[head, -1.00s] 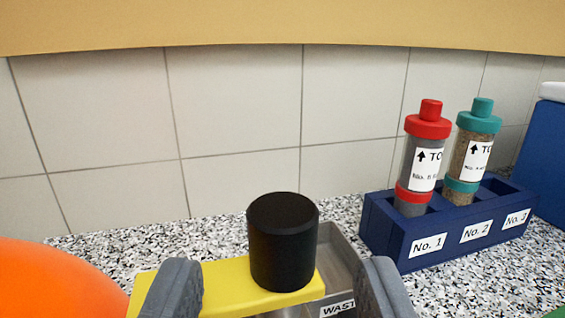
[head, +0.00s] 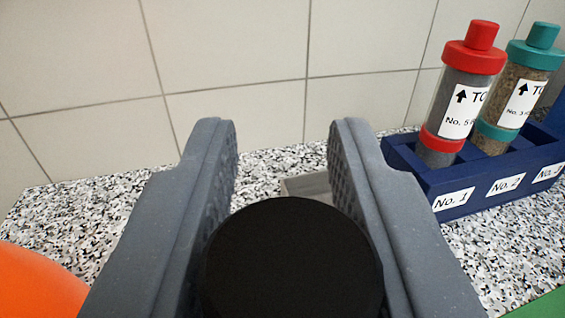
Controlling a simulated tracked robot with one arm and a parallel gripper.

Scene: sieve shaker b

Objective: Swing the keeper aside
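The keeper's upright black round knob (head: 292,262) fills the lower middle of the head view, seen from above with its flat top toward me. My gripper (head: 283,135) has its two grey fingers on either side of the knob, and the fingertips reach beyond it with a gap between them. The knob's sides lie close along both ribbed finger pads, but I cannot tell whether they touch. The keeper's yellow bar is hidden below the knob and fingers.
A blue rack (head: 466,181) at the right holds a red-capped tube (head: 462,95) and a teal-capped tube (head: 519,90). An orange rounded object (head: 35,285) is at lower left. A grey tray (head: 307,184) shows behind the knob. A tiled wall (head: 230,60) closes the back.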

